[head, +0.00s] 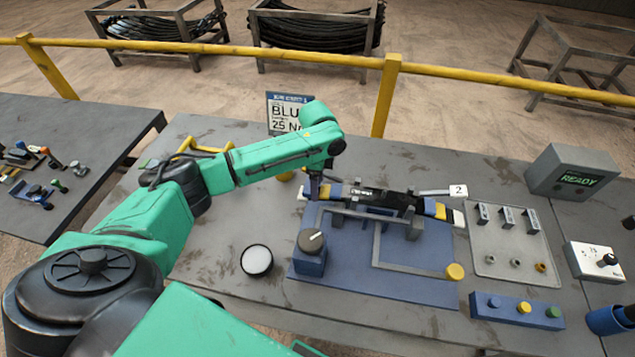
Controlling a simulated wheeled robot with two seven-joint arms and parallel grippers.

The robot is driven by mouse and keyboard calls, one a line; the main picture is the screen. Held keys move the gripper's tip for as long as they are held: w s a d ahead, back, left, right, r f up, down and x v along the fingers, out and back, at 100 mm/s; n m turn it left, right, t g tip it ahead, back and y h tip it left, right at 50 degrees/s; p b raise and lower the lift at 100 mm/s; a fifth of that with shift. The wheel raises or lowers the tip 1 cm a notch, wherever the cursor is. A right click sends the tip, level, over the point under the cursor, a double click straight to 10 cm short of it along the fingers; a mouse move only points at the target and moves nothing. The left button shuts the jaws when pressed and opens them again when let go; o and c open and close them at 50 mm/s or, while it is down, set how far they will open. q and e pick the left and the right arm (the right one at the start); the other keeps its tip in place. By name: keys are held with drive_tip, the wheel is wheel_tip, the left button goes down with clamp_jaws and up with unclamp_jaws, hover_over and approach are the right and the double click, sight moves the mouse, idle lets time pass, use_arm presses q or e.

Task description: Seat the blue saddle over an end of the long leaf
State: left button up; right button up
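The long leaf (375,196) is a dark bar lying across the blue fixture (345,255), with blue and yellow bands near both ends and pale tips. A blue piece (335,190) shows at its left end and another blue piece (430,207) at its right end. I cannot tell whether either is the blue saddle or a painted band. My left gripper (314,191) points down at the leaf's left end, very close to it. Its fingers are small and dark, and what lies between them is hidden. My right gripper is not in view.
A dial knob (311,241) and a grey bent bar (376,245) stand on the fixture. A pale tray (490,235) with small parts, a button block (515,310) and a READY box (573,172) are to the right. A round white-topped item (257,260) sits front left.

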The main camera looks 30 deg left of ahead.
use_arm(q)
drive_tip(key=shift+f, duration=0.85)
idle(0.3)
drive_tip(key=o, duration=1.4)
wheel_tip(320, 180, up, 2)
drive_tip(key=shift+r, duration=2.5)
